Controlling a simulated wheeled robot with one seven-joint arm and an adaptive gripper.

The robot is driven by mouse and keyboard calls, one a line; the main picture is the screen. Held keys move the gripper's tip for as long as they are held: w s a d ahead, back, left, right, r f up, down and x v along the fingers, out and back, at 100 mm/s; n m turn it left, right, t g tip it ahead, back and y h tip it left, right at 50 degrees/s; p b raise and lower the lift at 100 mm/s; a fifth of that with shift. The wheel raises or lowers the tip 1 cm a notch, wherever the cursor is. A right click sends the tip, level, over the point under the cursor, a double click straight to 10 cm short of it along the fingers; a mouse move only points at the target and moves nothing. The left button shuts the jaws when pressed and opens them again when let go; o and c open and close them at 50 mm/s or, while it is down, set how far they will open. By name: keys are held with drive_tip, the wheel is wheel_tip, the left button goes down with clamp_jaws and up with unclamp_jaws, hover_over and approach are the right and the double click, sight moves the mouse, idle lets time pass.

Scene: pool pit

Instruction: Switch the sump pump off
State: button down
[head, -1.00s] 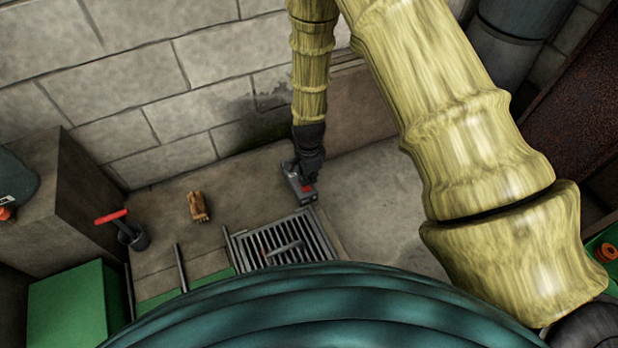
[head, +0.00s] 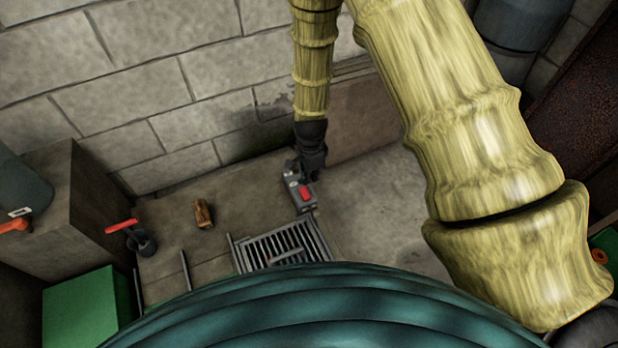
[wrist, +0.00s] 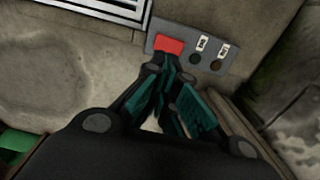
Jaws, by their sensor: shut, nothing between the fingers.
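The pump's switch box is a grey panel (head: 291,177) on the floor by the back wall, beside the drain grate. Its red switch (head: 305,194) shows at the near end. In the wrist view the panel (wrist: 232,64) carries the red switch (wrist: 169,45) and two small round fittings with white labels. My gripper (head: 311,174) is over the box. Its closed, empty fingertips (wrist: 169,72) sit just by the edge of the red switch in the wrist view; I cannot tell whether they touch it. The labels are too small to read.
A barred drain grate (head: 283,246) lies nearer to me. A brown wooden block (head: 203,213), a dark pot with a red handle (head: 143,242) and a green box (head: 82,310) stand to the left. The block wall rises behind; bare floor (head: 375,190) lies to the right.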

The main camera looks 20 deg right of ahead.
wheel_tip(320, 180, up, 6)
drive_tip(key=p, duration=0.1)
drive_tip(key=shift+s, duration=0.45)
drive_tip(key=shift+d, duration=0.1)
drive_tip(key=s+d+f+n, duration=0.2)
drive_tip(key=s+f+n, duration=0.25)
drive_tip(key=s, duration=0.55)
drive_tip(key=s+d+f+n, duration=0.2)
drive_tip(key=s+f+n, duration=0.3)
drive_tip(key=s, duration=0.6)
drive_tip(key=s+d+f+n, duration=0.25)
drive_tip(key=s+n, duration=0.35)
drive_tip(key=s, duration=0.4)
wheel_tip(320, 180, up, 26)
drive_tip(key=p, duration=2.7)
drive_tip(key=shift+s+a+f, duration=0.15)
drive_tip(key=shift+f, duration=0.05)
